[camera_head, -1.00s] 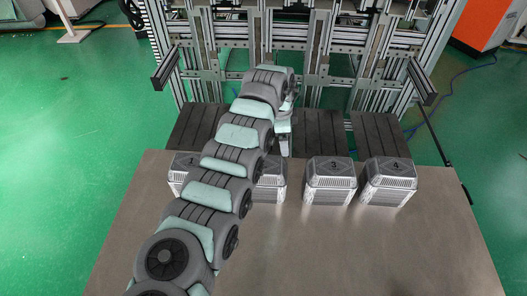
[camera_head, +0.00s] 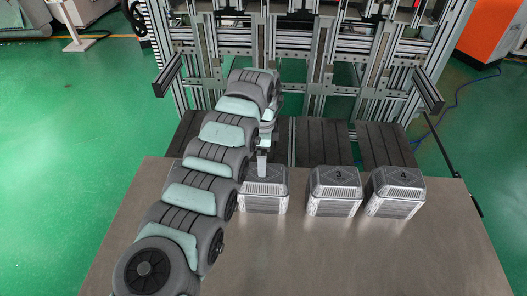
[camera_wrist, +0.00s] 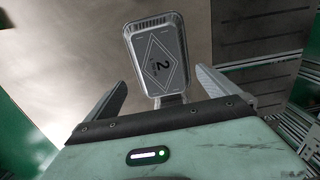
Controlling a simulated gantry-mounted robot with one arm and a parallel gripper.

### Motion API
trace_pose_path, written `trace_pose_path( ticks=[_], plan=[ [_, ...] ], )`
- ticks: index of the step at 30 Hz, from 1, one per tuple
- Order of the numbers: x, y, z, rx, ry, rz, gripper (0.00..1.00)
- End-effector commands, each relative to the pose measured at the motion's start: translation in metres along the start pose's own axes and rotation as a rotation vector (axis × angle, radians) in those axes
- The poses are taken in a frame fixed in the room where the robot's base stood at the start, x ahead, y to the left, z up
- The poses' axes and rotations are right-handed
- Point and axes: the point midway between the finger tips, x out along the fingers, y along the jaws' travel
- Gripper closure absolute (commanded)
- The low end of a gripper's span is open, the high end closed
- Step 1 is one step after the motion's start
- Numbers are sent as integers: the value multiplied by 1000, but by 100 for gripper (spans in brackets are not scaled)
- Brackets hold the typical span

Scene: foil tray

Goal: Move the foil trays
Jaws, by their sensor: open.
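Silver foil trays stand in a row along the back edge of the table. Tray 2 (camera_head: 268,203), tray 3 (camera_head: 334,192) and tray 4 (camera_head: 397,195) show in the head view, each with a dark numbered top. My arm covers the row's left end and the left part of tray 2. My gripper (camera_head: 262,164) is by the back of tray 2, pointing down. In the wrist view tray 2 (camera_wrist: 157,60) appears between the two spread fingers of my gripper (camera_wrist: 160,80). The fingers are open, and I cannot tell whether they touch it.
The brown table (camera_head: 340,255) is bare in front of the trays. Behind it are dark slatted panels (camera_head: 375,140) and an aluminium profile frame (camera_head: 310,60). Gaps separate trays 2, 3 and 4.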

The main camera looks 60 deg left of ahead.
Motion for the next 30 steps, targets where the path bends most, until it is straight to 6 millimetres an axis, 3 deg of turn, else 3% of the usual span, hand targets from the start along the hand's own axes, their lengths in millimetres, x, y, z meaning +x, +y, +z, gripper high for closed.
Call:
trace_pose_path(
  ticks=[6,12,23,30],
  plan=[
    [46,0,-2,1,2,0,0],
    [76,1,-1,0,1,3,0],
    [80,0,-1,1,1,0,0],
    [80,0,0,0,1,0,18]
  ],
)
